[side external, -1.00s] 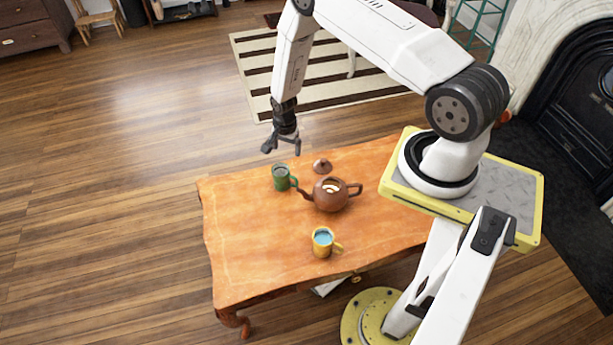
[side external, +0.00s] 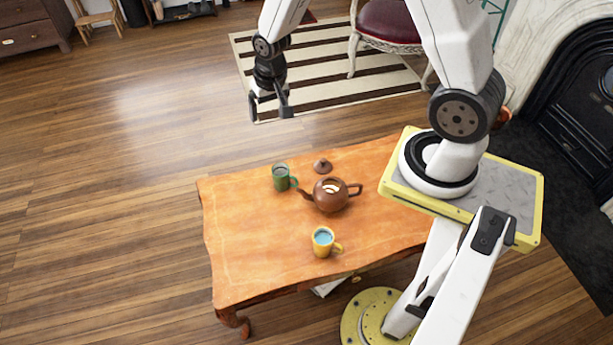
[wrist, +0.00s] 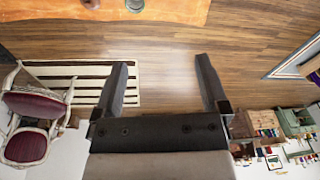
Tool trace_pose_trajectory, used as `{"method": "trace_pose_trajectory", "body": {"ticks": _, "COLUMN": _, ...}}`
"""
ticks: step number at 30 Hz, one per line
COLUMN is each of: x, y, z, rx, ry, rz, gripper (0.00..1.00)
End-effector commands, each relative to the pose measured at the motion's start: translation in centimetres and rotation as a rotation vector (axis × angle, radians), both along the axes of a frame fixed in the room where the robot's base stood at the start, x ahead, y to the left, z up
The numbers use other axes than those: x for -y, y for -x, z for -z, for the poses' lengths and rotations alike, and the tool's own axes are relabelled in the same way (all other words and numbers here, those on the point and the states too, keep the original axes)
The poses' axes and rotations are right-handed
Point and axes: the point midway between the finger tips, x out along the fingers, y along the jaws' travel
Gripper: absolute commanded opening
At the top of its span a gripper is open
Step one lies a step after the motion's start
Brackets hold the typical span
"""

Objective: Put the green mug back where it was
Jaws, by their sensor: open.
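The green mug (side external: 281,177) stands upright on the orange wooden table (side external: 245,255), near its far left part, with its handle to the right. A brown teapot (side external: 331,194) stands just right of it, spout toward the mug. My gripper (side external: 270,112) is open and empty, raised well above and beyond the far edge of the table, clear of the mug. In the wrist view my gripper (wrist: 165,85) shows both fingers spread with nothing between them. The table edge (wrist: 60,10) shows at the top there, with part of a mug (wrist: 135,5) cut off by the frame.
A yellow mug (side external: 323,242) with blue inside stands at the table's near side. The brown teapot lid (side external: 322,165) lies behind the teapot. A red chair (side external: 390,27) and a striped rug (side external: 330,85) are beyond the table. The table's left part is clear.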

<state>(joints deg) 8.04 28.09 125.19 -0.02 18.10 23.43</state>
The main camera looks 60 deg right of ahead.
Motion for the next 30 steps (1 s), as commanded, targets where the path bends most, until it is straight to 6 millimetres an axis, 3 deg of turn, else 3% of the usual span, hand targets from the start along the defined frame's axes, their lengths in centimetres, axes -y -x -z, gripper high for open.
{"method": "trace_pose_trajectory", "body": {"ticks": 6, "x": -2.4, "y": 3.2, "z": -3.8, "rx": 0.031, "ry": 0.028, "rz": -0.203, "gripper": 0.94}}
{"method": "trace_pose_trajectory", "body": {"ticks": 13, "x": -4.3, "y": 6.8, "z": -6.5, "rx": 0.059, "ry": 0.061, "rz": -0.404, "gripper": 0.94}}
{"method": "trace_pose_trajectory", "body": {"ticks": 19, "x": -5.1, "y": 9.0, "z": -7.4, "rx": 0.072, "ry": 0.078, "rz": -0.514, "gripper": 0.94}}
{"method": "trace_pose_trajectory", "body": {"ticks": 30, "x": -5.3, "y": 9.6, "z": -7.6, "rx": 0.074, "ry": 0.083, "rz": -0.543, "gripper": 0.94}}
